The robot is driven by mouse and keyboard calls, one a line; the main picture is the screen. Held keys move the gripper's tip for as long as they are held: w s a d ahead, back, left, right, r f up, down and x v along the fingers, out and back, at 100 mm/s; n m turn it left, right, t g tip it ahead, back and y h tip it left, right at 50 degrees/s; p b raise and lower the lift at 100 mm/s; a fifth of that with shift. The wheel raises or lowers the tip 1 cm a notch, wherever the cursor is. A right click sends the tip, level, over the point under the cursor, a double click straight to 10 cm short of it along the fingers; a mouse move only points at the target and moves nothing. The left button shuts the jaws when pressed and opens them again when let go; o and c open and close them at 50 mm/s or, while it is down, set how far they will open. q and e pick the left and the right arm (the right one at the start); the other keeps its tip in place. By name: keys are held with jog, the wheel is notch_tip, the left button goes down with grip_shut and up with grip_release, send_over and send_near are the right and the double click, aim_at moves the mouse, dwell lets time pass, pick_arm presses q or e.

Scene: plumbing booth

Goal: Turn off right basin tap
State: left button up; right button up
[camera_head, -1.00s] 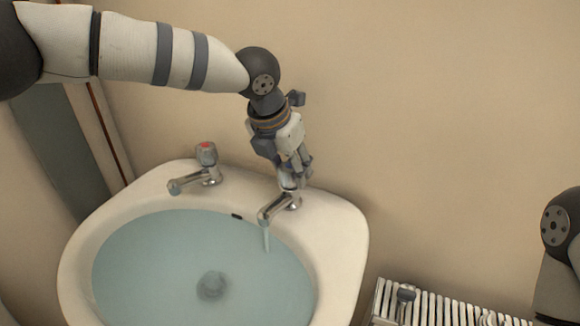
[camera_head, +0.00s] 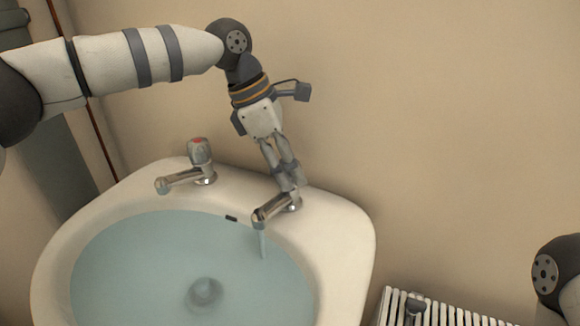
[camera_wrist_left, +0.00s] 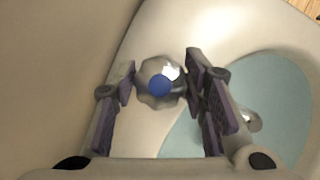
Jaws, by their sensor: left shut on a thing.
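The right basin tap (camera_head: 272,210) is chrome, at the right rear of the basin, and water runs from its spout. In the left wrist view its handle (camera_wrist_left: 160,82) has a blue cap and sits between my fingers. My left gripper (camera_head: 288,180) comes down from above and is shut on the handle; in the wrist view it also shows around the handle (camera_wrist_left: 160,84). The fingers hide most of the handle in the head view. My right gripper is out of view; only part of that arm shows at the right edge.
The white basin (camera_head: 345,230) is filled with water, with a dark drain (camera_head: 203,293) at the bottom. The left tap (camera_head: 190,172) has a red cap and no visible flow. A white radiator (camera_head: 455,314) stands at lower right. The wall (camera_head: 430,120) is close behind.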

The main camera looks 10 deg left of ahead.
pick_arm(q)
jog(key=m, duration=0.1)
jog(key=m+g+b, duration=0.1)
jog(key=m, duration=0.1)
jog(key=m+g, duration=0.1)
jog(key=shift+f, duration=0.25)
jog(key=shift+r+m+g+b, duration=0.1)
jog(key=shift+m+g+b, duration=0.45)
jog(key=shift+m, duration=1.05)
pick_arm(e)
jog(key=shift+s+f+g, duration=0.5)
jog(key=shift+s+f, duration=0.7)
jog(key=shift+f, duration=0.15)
pick_arm(q)
jog(key=shift+s, duration=0.1)
jog(key=o, duration=1.2)
jog(key=shift+c, duration=0.2)
jog(key=shift+r, duration=0.1)
jog(key=v, duration=0.7)
jog(key=shift+r, duration=0.25)
